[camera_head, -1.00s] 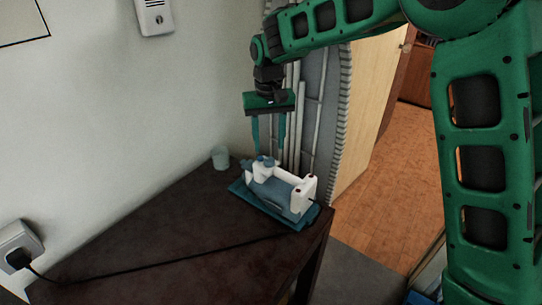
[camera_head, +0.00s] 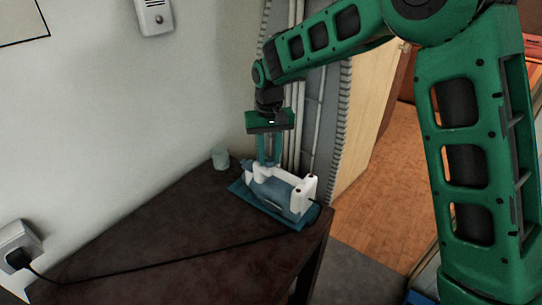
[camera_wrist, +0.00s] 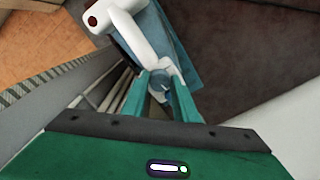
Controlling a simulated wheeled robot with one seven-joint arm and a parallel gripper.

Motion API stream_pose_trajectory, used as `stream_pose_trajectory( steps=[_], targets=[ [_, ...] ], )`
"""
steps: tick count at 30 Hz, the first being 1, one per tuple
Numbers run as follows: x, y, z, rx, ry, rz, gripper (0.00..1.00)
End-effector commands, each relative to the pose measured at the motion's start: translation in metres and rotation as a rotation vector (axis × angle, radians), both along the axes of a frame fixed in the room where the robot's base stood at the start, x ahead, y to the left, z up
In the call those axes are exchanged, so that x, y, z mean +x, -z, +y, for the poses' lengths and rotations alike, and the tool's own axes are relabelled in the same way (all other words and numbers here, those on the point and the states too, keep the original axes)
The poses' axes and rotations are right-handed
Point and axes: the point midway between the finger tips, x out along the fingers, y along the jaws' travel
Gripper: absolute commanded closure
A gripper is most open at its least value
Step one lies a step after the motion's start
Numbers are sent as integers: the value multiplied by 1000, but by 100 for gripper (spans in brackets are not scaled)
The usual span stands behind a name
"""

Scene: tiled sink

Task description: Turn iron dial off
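The iron (camera_head: 283,192), blue with white upright parts, sits on a blue mat (camera_head: 257,205) near the far right end of the dark table. Its blue-grey dial (camera_wrist: 159,88) is at the iron's end nearest my gripper in the wrist view. My gripper (camera_head: 268,163) points down at that end in the head view. In the wrist view its two green fingers (camera_wrist: 161,84) are close together, one on each side of the dial, and appear closed on it. The fingers hide most of the dial in the head view.
A small pale cup (camera_head: 221,158) stands on the table (camera_head: 165,225) by the wall, left of the iron. A black cord (camera_head: 150,265) runs across the table to a wall socket (camera_head: 18,245). Pipes (camera_head: 298,120) rise behind the iron.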

Motion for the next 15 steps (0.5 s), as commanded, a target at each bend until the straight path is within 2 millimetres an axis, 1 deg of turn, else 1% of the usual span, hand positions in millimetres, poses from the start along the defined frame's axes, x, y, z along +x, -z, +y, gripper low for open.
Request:
stream_pose_trajectory(
  steps=[1,8,15],
  targets=[
    [0,0,-5,-3,6,1,96],
    [0,0,0,-4,-26,2,96],
    [0,0,2,-2,-158,1,96]
  ],
)
